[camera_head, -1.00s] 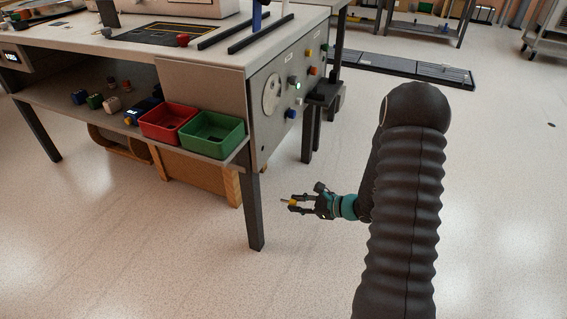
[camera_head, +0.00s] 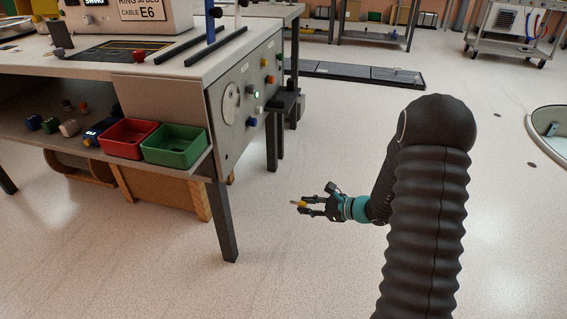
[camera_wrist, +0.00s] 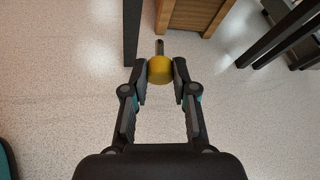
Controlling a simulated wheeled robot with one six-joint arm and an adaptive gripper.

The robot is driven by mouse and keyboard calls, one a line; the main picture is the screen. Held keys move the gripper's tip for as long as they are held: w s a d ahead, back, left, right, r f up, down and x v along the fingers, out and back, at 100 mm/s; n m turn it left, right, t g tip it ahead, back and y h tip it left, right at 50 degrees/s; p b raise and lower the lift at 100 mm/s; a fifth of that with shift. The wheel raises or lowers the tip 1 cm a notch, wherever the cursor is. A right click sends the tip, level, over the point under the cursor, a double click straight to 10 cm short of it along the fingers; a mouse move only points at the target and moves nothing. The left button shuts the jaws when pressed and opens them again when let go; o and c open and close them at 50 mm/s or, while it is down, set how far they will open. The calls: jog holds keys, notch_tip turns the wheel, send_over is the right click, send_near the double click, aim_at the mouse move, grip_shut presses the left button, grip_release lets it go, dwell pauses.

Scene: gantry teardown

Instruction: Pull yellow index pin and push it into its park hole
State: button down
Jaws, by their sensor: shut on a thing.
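My gripper (camera_head: 306,205) is shut on the yellow index pin (camera_wrist: 160,69), held by its round yellow knob. In the wrist view the grey shaft of the pin points away from the fingers, with nothing around it. In the head view the pin and gripper are in free air, right of the bench's front leg and below the side panel (camera_head: 236,119). The panel carries a round pale disc, a lit green button and several coloured knobs. I cannot tell which spot on it is the park hole.
A red bin (camera_head: 128,139) and a green bin (camera_head: 175,146) stand on the bench's lower shelf. A dark bench leg (camera_head: 224,222) and a wooden crate (camera_head: 165,193) are left of my gripper. The floor around my gripper is clear.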

jog(key=w+a+r+n+g+b, duration=0.1)
jog(key=w+a+r+b, duration=0.2)
jog(key=a+r, duration=0.8)
notch_tip(320, 180, up, 3)
jog(key=shift+w+a+r+y, duration=0.1)
jog(key=shift+w+a+y, duration=0.3)
jog(key=shift+w, duration=0.2)
jog(key=shift+d, duration=0.1)
send_near(227, 158)
jog(key=shift+w+a+f+b, duration=0.15)
jog(key=shift+w+a+f, duration=0.25)
jog(key=shift+f, duration=0.2)
jog(key=shift+w+a+f+b, duration=0.15)
jog(key=shift+w+a+f, duration=0.2)
jog(key=shift+f, duration=0.25)
jog(key=shift+w+a, duration=0.3)
jog(key=shift+a, duration=0.5)
jog(key=shift+w+a, duration=0.25)
jog(key=shift+a, duration=0.3)
jog(key=shift+w+a, duration=0.2)
jog(key=shift+a, duration=0.4)
jog(key=c, duration=0.8)
grip_release()
jog(key=shift+c, duration=0.2)
jog(key=shift+d, duration=0.1)
